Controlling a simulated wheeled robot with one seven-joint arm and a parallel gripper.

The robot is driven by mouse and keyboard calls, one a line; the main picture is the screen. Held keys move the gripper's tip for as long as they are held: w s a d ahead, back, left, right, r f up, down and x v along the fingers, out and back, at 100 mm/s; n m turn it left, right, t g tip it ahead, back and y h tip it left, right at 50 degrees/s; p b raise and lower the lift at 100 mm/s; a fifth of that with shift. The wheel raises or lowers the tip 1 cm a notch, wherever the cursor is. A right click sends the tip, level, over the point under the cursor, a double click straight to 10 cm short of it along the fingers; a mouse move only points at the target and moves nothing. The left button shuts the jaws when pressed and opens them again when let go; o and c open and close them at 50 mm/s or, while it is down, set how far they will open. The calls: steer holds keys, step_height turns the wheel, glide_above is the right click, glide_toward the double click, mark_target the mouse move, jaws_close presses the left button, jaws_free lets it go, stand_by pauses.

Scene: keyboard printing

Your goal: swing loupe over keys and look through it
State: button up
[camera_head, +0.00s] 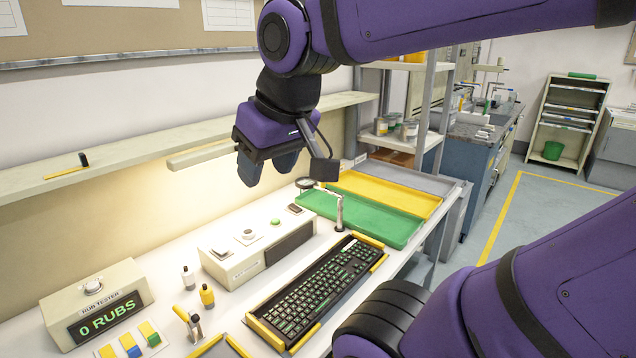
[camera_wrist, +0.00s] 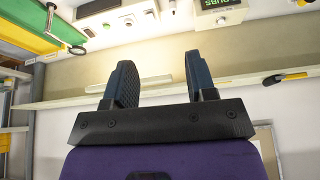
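The loupe (camera_head: 306,183) is a small round dark-rimmed lens on a thin jointed arm with a post (camera_head: 340,213), beside the far end of the keyboard (camera_head: 318,288). The lens is over the green tray's edge, not over the keys. The keyboard is black with green-marked keys and lies in a yellow-ended holder. My gripper (camera_head: 268,168) hangs above the bench, to the left of the loupe and apart from it. In the wrist view my gripper (camera_wrist: 158,78) is open and empty, and the loupe (camera_wrist: 77,49) shows at the upper left. The keyboard is not visible there.
A rub tester (camera_head: 98,304) and a white control box (camera_head: 255,248) stand on the bench. Green (camera_head: 375,219) and yellow trays fill the far end. A wall shelf (camera_head: 130,145) runs behind my gripper.

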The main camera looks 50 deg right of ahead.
steer(key=w+d+r+m+g, duration=0.1)
steer(key=w+d+r+m, duration=0.1)
steer(key=w+d, duration=0.45)
steer(key=w+d+r+m+g, duration=0.1)
steer(key=w+d+m, duration=0.15)
steer(key=w, duration=0.65)
steer(key=w+d+f+m+g, duration=0.1)
steer(key=w+d+f+m, duration=0.15)
steer(key=w+d, duration=0.85)
steer(key=w+d+f+m, duration=0.1)
steer(key=d+f, duration=0.6)
steer(key=d, duration=0.3)
steer(key=w+d+f+m+g, duration=0.1)
steer(key=d+f+m, duration=0.1)
steer(key=d+f, duration=0.5)
steer(key=w+d+f+m+g, duration=0.1)
steer(key=w+d+f, duration=0.1)
steer(key=d+f, duration=0.5)
steer(key=shift+d+m, duration=0.4)
steer(key=shift+d, duration=2.6)
step_height(320, 180, down, 10)
steer(key=shift+r, duration=0.15)
jaws_close()
